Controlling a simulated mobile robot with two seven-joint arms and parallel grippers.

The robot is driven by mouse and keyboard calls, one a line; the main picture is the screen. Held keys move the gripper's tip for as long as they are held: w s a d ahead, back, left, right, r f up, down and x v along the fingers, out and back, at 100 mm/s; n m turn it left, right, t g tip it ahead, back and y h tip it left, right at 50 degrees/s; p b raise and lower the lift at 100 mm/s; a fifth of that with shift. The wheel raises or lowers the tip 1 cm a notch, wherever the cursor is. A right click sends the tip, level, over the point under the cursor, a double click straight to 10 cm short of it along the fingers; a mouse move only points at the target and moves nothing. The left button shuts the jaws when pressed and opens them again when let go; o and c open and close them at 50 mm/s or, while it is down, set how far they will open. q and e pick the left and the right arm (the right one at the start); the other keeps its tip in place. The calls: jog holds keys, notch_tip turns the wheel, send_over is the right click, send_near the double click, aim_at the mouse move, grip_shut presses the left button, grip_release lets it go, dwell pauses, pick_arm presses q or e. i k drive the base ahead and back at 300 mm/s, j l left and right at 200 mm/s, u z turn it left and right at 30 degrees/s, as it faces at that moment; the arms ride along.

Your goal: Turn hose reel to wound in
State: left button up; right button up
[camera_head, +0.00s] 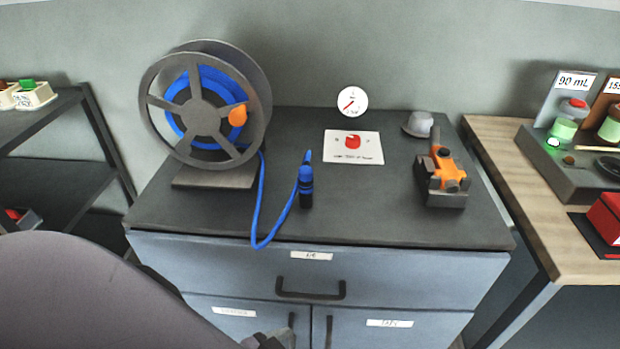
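The hose reel (203,117) stands upright on a grey base at the left of the dark cabinet top. It has a grey spoked wheel with an orange knob (237,115) on the right side of its face. Blue hose is coiled on the drum. A loose length of blue hose (262,215) runs down from the reel, dips over the front edge and rises to a dark blue nozzle (306,187) standing on the top. A small grey part at the bottom edge may be my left gripper; its fingers cannot be made out. My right gripper is not in view.
A white card with a red knob (353,141) lies below a round gauge (352,100). An orange and grey device (446,176) and a grey cap (418,124) are at right. My arm covers the lower left. A wooden table (520,170) adjoins at right.

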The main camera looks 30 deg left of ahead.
aim_at(214, 95)
jog(key=u, duration=1.6)
